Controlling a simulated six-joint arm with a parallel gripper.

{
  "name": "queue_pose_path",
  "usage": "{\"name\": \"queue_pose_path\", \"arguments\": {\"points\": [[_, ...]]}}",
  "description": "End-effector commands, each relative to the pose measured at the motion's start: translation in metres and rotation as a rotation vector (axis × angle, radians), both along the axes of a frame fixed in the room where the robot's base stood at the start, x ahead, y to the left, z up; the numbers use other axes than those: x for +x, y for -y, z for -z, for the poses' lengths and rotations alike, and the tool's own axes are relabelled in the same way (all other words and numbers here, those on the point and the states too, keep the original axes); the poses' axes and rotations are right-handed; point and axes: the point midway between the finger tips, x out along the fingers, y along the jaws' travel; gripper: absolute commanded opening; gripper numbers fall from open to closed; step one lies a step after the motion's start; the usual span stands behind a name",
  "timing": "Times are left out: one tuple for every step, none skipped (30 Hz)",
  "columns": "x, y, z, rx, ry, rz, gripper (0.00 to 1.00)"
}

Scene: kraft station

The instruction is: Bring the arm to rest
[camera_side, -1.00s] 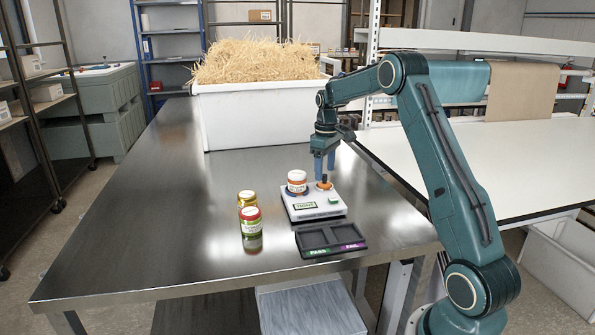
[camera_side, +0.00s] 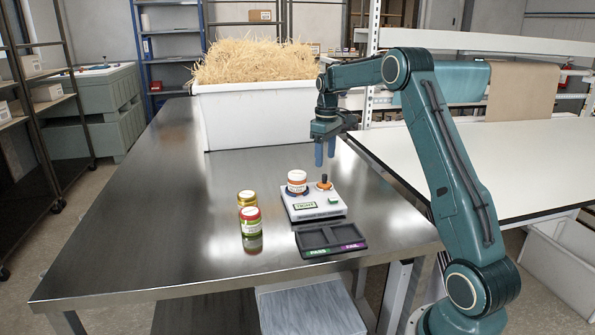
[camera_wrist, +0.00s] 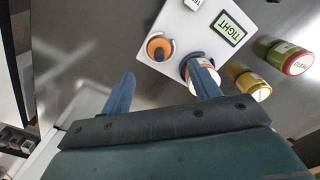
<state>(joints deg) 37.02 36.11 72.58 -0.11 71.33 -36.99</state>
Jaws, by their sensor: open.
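My gripper (camera_side: 325,153) is open and empty, its two blue fingers pointing down above the white tester device (camera_side: 312,211). The device carries an orange-ringed black knob (camera_side: 324,183), and the fingertips are apart from it, higher up. A white jar with an orange band (camera_side: 297,182) stands on the device, left of the knob. In the wrist view the open fingers (camera_wrist: 162,92) show with the knob (camera_wrist: 159,47) beyond them, and one finger partly covers the jar (camera_wrist: 201,75). The device's display (camera_wrist: 230,28) reads "TIGHT" in the wrist view.
A red-lidded jar (camera_side: 251,222) and a yellow-lidded jar (camera_side: 246,198) stand left of the device. A dark tray (camera_side: 330,238) with green and purple labels lies at the table's front edge. A white bin of straw (camera_side: 250,120) stands behind. The table's left part is clear.

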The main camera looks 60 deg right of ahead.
Motion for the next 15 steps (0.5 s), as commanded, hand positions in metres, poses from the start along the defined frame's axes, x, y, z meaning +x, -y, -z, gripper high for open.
{"name": "queue_pose_path", "arguments": {"points": [[0.0,0.0,0.0,0.0,0.0,0.0,0.62],[0.0,0.0,0.0,0.0,0.0,0.0,0.62],[0.0,0.0,0.0,0.0,0.0,0.0,0.62],[0.0,0.0,0.0,0.0,0.0,0.0,0.62],[0.0,0.0,0.0,0.0,0.0,0.0,0.62],[0.0,0.0,0.0,0.0,0.0,0.0,0.62],[0.0,0.0,0.0,0.0,0.0,0.0,0.62],[0.0,0.0,-0.001,0.0,0.0,0.0,0.62],[0.0,-0.001,-0.001,-0.001,0.001,0.0,0.62],[0.0,-0.002,-0.002,-0.001,0.001,-0.001,0.62],[0.0,-0.003,-0.003,-0.002,0.002,-0.001,0.62],[0.0,-0.005,-0.005,-0.003,0.005,-0.001,0.62],[0.0,-0.007,-0.007,-0.005,0.007,-0.001,0.62],[-0.001,-0.01,-0.009,-0.007,0.009,-0.001,0.62],[-0.001,-0.014,-0.013,-0.01,0.013,-0.001,0.62]]}}
